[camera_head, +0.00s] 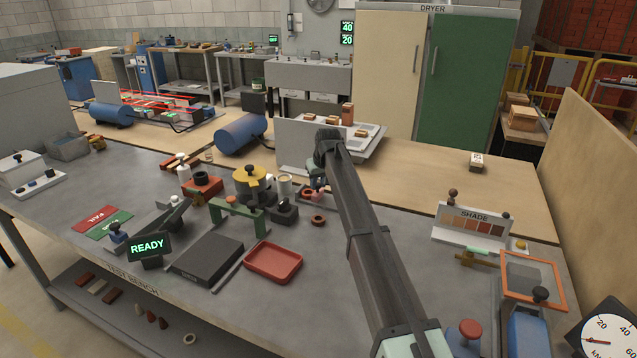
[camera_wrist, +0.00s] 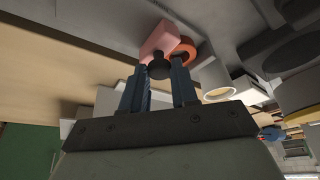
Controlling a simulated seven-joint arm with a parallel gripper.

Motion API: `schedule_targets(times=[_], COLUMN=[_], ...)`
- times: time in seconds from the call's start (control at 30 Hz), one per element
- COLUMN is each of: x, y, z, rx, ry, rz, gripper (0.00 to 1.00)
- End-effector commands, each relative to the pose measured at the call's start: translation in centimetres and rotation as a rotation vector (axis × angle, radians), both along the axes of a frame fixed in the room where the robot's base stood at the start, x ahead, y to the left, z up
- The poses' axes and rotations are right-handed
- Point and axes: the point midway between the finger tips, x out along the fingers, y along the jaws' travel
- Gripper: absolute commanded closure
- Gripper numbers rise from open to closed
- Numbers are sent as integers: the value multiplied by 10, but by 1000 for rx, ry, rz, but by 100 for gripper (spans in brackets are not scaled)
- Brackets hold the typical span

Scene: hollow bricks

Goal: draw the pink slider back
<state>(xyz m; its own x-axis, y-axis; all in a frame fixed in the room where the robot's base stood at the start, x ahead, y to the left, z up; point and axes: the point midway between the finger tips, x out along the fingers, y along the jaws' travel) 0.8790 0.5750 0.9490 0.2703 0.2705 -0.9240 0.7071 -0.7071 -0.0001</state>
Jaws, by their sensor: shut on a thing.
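The pink slider (camera_wrist: 160,38) is a pink block with a dark round knob (camera_wrist: 158,68) on it. In the wrist view my gripper (camera_wrist: 158,72) has its two blue fingers on either side of this knob, closed on it. An orange-red ring (camera_wrist: 185,50) sits close beside the pink block. In the head view the pink slider (camera_head: 318,197) shows only as a small pink patch below my gripper (camera_head: 317,182), partly hidden by the arm and fingers.
A loose red-brown ring (camera_head: 318,221) lies on the bench near the slider. A dark knobbed block (camera_head: 284,211), a yellow-topped pot (camera_head: 251,182) and a green bridge (camera_head: 236,211) stand to the left. A red tray (camera_head: 273,262) lies in front.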

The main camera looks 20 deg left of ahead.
Motion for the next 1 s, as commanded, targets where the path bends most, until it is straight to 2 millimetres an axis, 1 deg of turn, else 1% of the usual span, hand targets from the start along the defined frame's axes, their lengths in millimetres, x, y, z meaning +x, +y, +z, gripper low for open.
schedule_targets(times=[0.07, 0.17, 0.27, 0.43, 0.53, 0.63, 0.87, 0.9, 1.0], x=[0, -1, -1, -2, -1, 0, 0, 0, 0], y=[-1, -10, -28, -69, -86, -91, -90, -90, -90], z=[0, 0, 0, 0, 0, 1, 1, 1, 1], rx=[0, 0, 1, 0, 1, 2, 1, 1, 1], ry=[0, 0, -1, -1, -2, -1, -1, -1, -1], rz=[0, -1, -3, -4, -2, -1, 0, 0, 0], gripper=[100, 100, 100, 100, 100, 100, 100, 68, 58])
